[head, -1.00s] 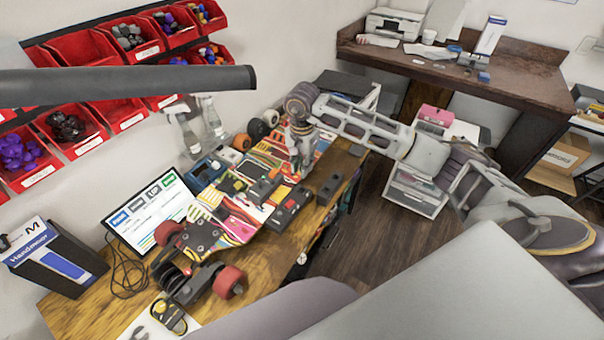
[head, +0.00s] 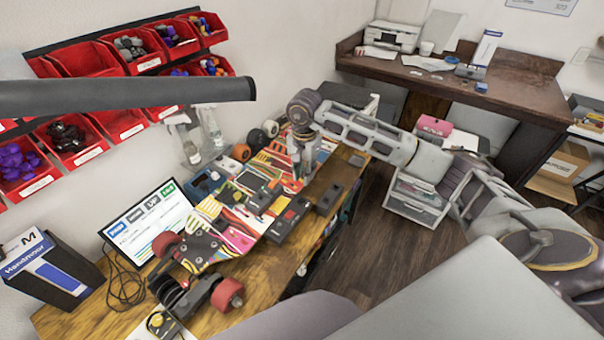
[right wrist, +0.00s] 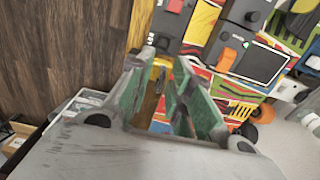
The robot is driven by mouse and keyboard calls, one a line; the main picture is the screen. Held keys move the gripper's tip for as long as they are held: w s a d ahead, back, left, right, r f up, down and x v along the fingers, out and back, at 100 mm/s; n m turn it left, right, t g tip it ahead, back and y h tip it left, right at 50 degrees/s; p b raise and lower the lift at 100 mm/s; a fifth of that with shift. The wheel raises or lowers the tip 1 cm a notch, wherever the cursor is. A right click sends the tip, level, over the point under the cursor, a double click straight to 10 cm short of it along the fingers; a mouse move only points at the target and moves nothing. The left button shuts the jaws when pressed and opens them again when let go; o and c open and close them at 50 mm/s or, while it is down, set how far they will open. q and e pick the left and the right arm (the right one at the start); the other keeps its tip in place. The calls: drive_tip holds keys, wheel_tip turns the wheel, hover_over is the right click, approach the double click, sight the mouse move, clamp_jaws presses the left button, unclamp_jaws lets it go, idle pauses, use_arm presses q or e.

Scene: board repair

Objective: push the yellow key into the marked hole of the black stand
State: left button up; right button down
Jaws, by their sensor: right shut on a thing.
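My right gripper (head: 304,170) is above the far part of the wooden bench, fingers pointing down. In the right wrist view its green-lined fingers (right wrist: 167,72) are close together. A yellow patch (right wrist: 163,62) shows between the fingertips and looks like the yellow key, mostly hidden by the fingers. A small black block (head: 329,200) stands near the bench's right edge and may be the black stand; I cannot make out a marked hole. The gripper is apart from this block, behind and left of it. My left gripper is out of view.
Dark boxes with buttons, one with a red top (head: 291,214), crowd the middle of the bench (head: 262,285). A skateboard truck with red wheels (head: 227,294) lies in front. A screen (head: 150,218) and red bins (head: 70,145) are at the left. Orange and black wheels stand behind.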

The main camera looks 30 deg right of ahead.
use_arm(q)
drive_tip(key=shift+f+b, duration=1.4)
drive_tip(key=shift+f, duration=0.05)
use_arm(e)
drive_tip(key=d, duration=1)
drive_tip(key=shift+w, duration=0.35)
use_arm(q)
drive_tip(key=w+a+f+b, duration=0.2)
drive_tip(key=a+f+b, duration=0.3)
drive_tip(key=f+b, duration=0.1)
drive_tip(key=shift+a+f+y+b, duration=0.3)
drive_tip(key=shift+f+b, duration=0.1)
drive_tip(key=shift+b, duration=0.4)
use_arm(e)
wheel_tip(320, 180, down, 11)
idle(1.2)
